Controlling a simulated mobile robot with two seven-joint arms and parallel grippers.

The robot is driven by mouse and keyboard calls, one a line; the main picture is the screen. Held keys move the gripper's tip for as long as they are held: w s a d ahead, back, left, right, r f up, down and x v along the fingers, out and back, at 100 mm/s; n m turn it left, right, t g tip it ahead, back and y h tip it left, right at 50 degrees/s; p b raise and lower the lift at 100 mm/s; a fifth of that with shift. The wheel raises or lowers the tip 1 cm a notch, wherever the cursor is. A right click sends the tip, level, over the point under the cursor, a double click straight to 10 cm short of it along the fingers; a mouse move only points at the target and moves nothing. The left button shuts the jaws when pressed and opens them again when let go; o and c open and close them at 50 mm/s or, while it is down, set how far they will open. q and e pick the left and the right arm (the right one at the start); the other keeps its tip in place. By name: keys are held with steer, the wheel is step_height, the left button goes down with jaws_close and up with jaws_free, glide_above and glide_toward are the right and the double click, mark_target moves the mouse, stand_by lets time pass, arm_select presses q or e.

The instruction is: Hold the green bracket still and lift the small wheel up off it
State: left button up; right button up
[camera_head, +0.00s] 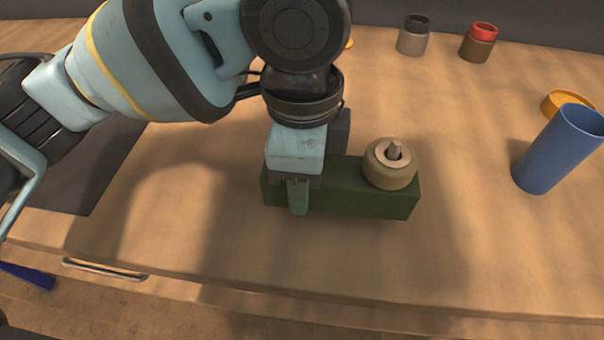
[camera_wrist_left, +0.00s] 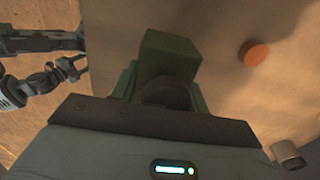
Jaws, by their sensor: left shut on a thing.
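The green bracket (camera_head: 345,198) is a long dark green block lying on the wooden table. The small wheel (camera_head: 377,168), a tan ring, sits on the bracket's right end, with a pale peg tip showing in its middle. My left gripper (camera_head: 298,205) points down and is shut on the bracket's left part, clear of the wheel. In the left wrist view the bracket (camera_wrist_left: 172,52) shows ahead of the gripper. A dark rounded shape in front of it there is too shaded to name. An arm at that view's upper left seems to be my right one; its fingers are unclear.
A blue cup (camera_head: 555,155) stands right of the bracket, with a yellow-orange round piece (camera_head: 566,102) behind it. A grey jar (camera_head: 413,38) and a red-topped jar (camera_head: 479,43) stand at the back. The table in front of the bracket is clear. A drawer handle (camera_head: 105,270) lies below its front edge.

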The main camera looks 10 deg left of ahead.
arm_select(q)
steer(key=shift+w+f, duration=0.15)
steer(key=shift+w, duration=0.65)
steer(key=shift+w+a+f+p, duration=0.1)
steer(key=shift+w+p, duration=0.25)
steer(key=shift+w, duration=0.3)
steer(key=shift+w+f, duration=0.2)
steer(key=shift+w, duration=0.55)
steer(key=shift+w+a+f+p, duration=0.15)
steer(key=shift+w+p, duration=0.2)
steer(key=shift+w, duration=0.25)
steer(key=shift+w+f, duration=0.2)
steer(key=shift+w, duration=0.55)
steer(key=shift+w+f, duration=0.1)
steer(key=shift+w, duration=0.25)
arm_select(e)
steer(key=shift+w+r, duration=0.65)
steer(key=shift+r, duration=0.35)
arm_select(q)
steer(key=shift+p, duration=0.35)
arm_select(e)
steer(key=shift+s+r, duration=0.1)
steer(key=shift+s, duration=0.25)
